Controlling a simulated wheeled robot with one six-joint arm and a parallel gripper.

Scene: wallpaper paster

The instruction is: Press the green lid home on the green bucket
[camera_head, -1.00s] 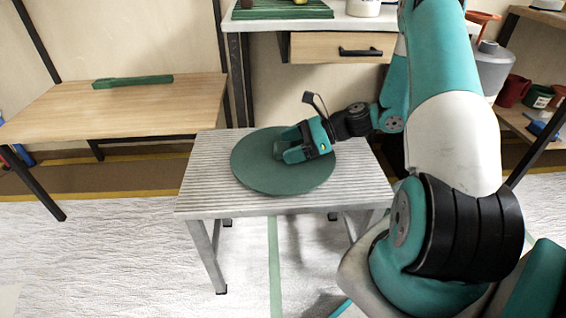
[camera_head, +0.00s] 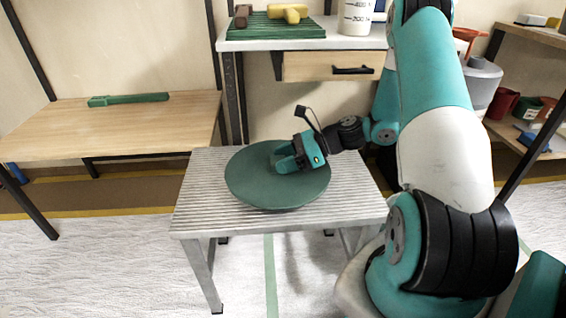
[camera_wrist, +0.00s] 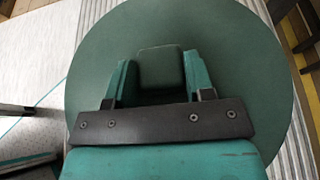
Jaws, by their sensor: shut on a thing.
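The green lid (camera_head: 250,187) is a wide dark green disc over the slatted grey table, with a block-shaped knob (camera_wrist: 161,68) on top. My gripper (camera_head: 284,160) is shut on the knob, one finger on each side in the wrist view (camera_wrist: 160,82). The lid looks roughly level. I cannot tell whether it touches the table or is held just above it. No green bucket shows under the lid. A small dark green container (camera_head: 528,108) stands on the right shelf; I cannot tell whether it is the green bucket.
The slatted table (camera_head: 190,212) has bare strips around the lid. A wooden table (camera_head: 120,125) with a green bar (camera_head: 128,99) stands at left. A drawer desk (camera_head: 330,67) stands behind. A red bucket (camera_head: 502,103) and grey container (camera_head: 482,82) are at right.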

